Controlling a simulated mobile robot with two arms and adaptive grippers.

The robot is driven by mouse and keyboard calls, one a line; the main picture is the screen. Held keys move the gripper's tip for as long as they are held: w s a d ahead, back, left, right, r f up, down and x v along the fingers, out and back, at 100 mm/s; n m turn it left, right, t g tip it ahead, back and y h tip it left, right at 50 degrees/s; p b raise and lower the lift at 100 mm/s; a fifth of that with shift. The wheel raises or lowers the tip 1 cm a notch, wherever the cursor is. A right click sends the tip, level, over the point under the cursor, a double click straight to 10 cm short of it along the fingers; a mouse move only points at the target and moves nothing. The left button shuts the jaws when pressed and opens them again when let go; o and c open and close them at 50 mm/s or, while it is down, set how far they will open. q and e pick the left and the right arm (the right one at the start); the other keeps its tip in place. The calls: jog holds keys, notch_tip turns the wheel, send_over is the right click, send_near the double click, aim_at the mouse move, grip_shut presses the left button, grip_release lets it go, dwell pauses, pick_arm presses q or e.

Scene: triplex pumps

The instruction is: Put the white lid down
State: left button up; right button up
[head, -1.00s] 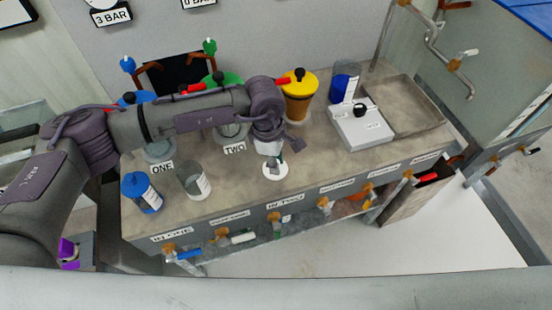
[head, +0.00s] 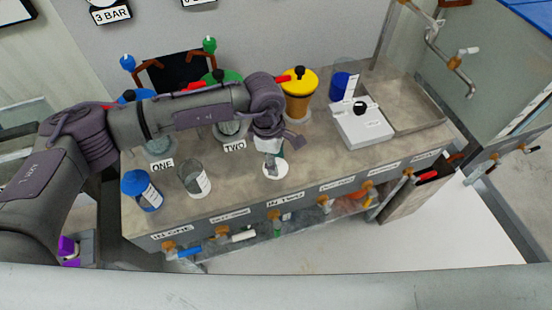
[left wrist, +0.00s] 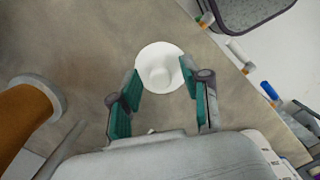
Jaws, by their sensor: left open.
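The white lid (head: 275,170) lies on the grey-brown countertop (head: 330,165) near its front edge. It is round with a raised middle, and it also shows in the left wrist view (left wrist: 160,68). My left gripper (head: 272,160) is directly above it, pointing down. In the left wrist view its two teal-padded fingers (left wrist: 162,84) are apart, one on each side of the lid's near part, and nothing is held between them. I cannot tell how far the fingertips are above the counter. My right gripper is not in view.
A yellow-lidded orange container (head: 298,95) stands behind and right of the gripper. A clear beaker (head: 194,180) and a blue-capped jar (head: 142,190) stand at the left. A white scale (head: 362,128) is at the right, beside a sunken basin (head: 405,105). Valves line the counter's front.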

pick_arm(q)
notch_tip(320, 180, up, 11)
jog(key=a+b, duration=0.1)
jog(key=b, duration=0.1)
jog(key=shift+w+a+r, duration=0.15)
jog(key=shift+w+r, duration=0.05)
jog(key=shift+s+f, duration=0.1)
dwell(0.3)
